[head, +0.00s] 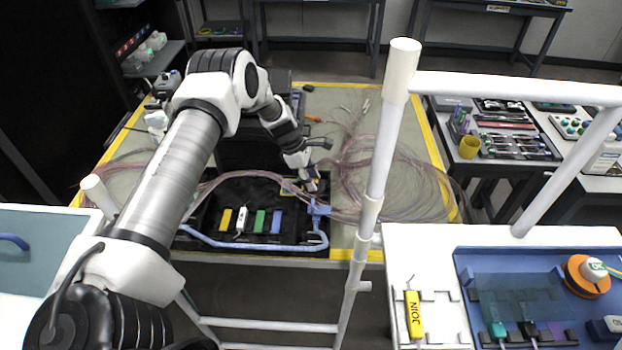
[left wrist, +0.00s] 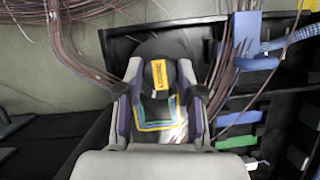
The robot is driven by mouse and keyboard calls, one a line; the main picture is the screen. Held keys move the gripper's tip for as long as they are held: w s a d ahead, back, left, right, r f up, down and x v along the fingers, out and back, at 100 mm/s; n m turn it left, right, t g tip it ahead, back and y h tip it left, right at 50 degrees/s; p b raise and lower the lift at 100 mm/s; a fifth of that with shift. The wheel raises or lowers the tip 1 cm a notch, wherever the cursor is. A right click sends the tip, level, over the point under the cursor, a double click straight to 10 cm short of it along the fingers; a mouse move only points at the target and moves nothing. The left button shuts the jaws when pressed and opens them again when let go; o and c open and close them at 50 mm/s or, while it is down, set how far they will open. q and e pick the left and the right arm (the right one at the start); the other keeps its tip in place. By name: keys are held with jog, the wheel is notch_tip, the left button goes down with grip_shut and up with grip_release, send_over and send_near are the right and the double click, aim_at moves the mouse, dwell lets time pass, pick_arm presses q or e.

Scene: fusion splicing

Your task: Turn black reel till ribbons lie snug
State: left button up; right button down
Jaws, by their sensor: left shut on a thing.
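The black reel (left wrist: 155,48) is between the fingers of my left gripper (left wrist: 160,84) in the left wrist view. A yellow label reading "LOOSE" (left wrist: 159,75) is on it. My left gripper is shut on the reel, one finger on each side. Coloured ribbons (left wrist: 155,127), yellow, blue and green, curve below the reel with visible space around it. In the head view my left gripper (head: 309,181) reaches down into the right part of the black tray (head: 207,207) and hides most of the reel. My right gripper is in neither view.
Yellow, white, green and blue blocks (head: 259,221) stand in the tray. A blue tube (head: 250,246) runs along its front edge. Loose pinkish fibre bundles (head: 390,180) spread over the table. A white rail frame (head: 375,170) stands in front, at the right.

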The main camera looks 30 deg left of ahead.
pick_arm(q)
jog(key=shift+s+d+f, duration=0.1)
jog(key=shift+d+f, duration=0.05)
jog(key=o, duration=1.2)
jog(key=shift+c, duration=0.2)
jog(key=shift+w+d, duration=0.1)
jog(key=shift+w, duration=0.1)
jog(key=v, duration=1.2)
